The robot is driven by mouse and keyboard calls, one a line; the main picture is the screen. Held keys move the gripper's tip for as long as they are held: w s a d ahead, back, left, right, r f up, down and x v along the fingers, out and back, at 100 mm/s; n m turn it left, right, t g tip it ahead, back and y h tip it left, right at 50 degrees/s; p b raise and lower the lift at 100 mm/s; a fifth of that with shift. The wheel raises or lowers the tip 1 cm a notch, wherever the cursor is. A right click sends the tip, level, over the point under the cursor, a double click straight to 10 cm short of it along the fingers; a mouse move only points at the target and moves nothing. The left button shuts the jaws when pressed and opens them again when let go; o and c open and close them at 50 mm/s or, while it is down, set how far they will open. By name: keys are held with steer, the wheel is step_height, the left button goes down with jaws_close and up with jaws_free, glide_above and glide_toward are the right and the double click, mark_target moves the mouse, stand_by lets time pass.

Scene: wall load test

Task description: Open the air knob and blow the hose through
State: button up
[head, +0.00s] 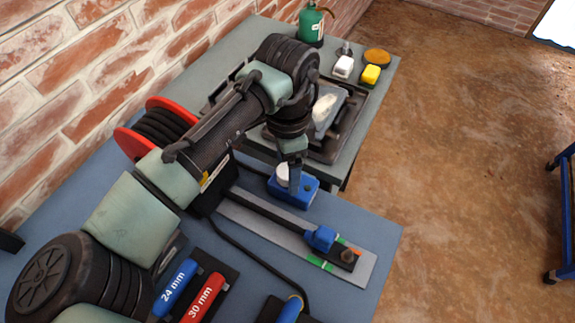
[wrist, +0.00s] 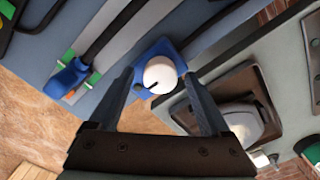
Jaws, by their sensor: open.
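The air knob (wrist: 160,75) is a round white knob with a dark pointer line, on a blue block (head: 300,190). In the wrist view it lies between the two fingers of my open gripper (wrist: 158,92); I cannot tell whether they touch it. In the head view my gripper (head: 291,180) points down at the block, and the knob (head: 282,175) is partly hidden behind a finger. A black hose (head: 262,208) lies along a grey strip (head: 358,264), with a blue piece (head: 321,239) near its right end. The blue piece also shows in the wrist view (wrist: 68,77).
A red reel (head: 130,140) with black hose stands by the brick wall. Blue and red handles marked 24 mm (head: 175,285) and 30 mm (head: 203,297) lie in front. The back table holds a tray (head: 335,148), a green can (head: 311,25) and a yellow block (head: 370,75).

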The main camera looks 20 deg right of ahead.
steer(key=shift+f, duration=0.15)
steer(key=shift+c, duration=0.4)
jaws_close()
